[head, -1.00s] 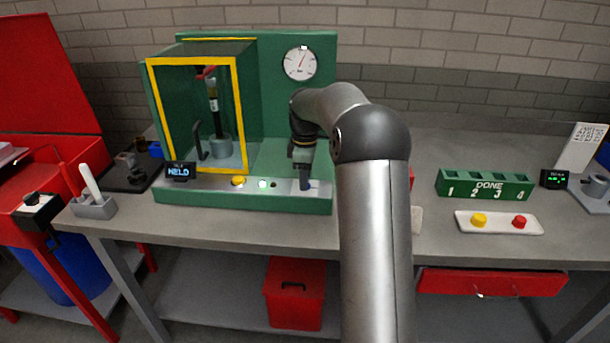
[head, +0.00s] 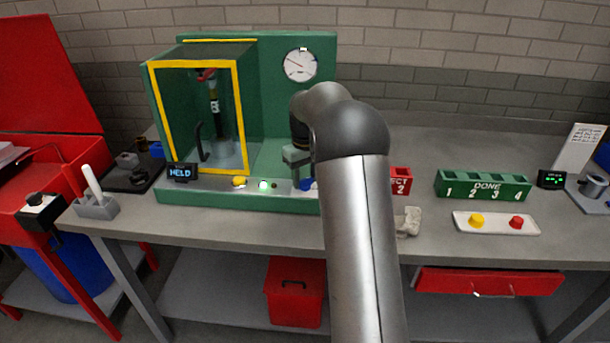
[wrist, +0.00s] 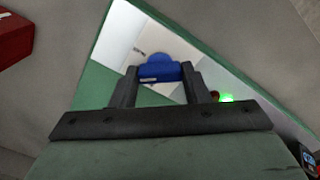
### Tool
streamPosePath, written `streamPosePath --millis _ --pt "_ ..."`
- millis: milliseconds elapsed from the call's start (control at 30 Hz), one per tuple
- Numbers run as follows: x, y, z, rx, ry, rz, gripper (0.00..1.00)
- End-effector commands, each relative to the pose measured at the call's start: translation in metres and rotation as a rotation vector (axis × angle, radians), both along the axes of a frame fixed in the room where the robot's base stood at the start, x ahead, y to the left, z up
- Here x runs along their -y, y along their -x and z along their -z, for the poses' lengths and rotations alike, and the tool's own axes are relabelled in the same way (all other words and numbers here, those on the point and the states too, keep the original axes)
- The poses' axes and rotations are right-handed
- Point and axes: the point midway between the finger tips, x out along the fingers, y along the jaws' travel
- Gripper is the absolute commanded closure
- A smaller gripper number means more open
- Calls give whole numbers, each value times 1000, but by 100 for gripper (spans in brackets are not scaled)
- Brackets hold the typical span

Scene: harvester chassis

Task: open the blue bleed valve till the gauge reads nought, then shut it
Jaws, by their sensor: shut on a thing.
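The blue bleed valve (wrist: 158,71) is between the two fingers of my gripper (wrist: 158,84) in the wrist view, and the fingers are shut on its handle. It sits on a pale plate on the green test rig. In the head view only a little blue (head: 309,184) shows beside my gripper (head: 298,182), at the rig's front edge. The rest is hidden by my arm. The round white gauge (head: 300,65) is on the rig's green back panel. Its thin needle slants towards the upper left; the numbers are too small to read.
A yellow-framed guard (head: 240,115) encloses a dark cylinder left of my arm. A display (head: 181,172) reads HELD, beside a yellow button (head: 239,182) and a lit green lamp (head: 263,185). The green DONE rack (head: 485,185) and a white two-button tray (head: 497,222) stand right.

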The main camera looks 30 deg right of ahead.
Motion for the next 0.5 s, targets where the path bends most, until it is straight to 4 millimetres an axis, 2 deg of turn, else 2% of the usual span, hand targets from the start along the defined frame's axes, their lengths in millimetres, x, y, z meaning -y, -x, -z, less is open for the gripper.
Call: streamPosePath --millis 200,500 --pt "0 0 -1 2 1 191 81" --pt "0 -1 -1 2 1 381 81"
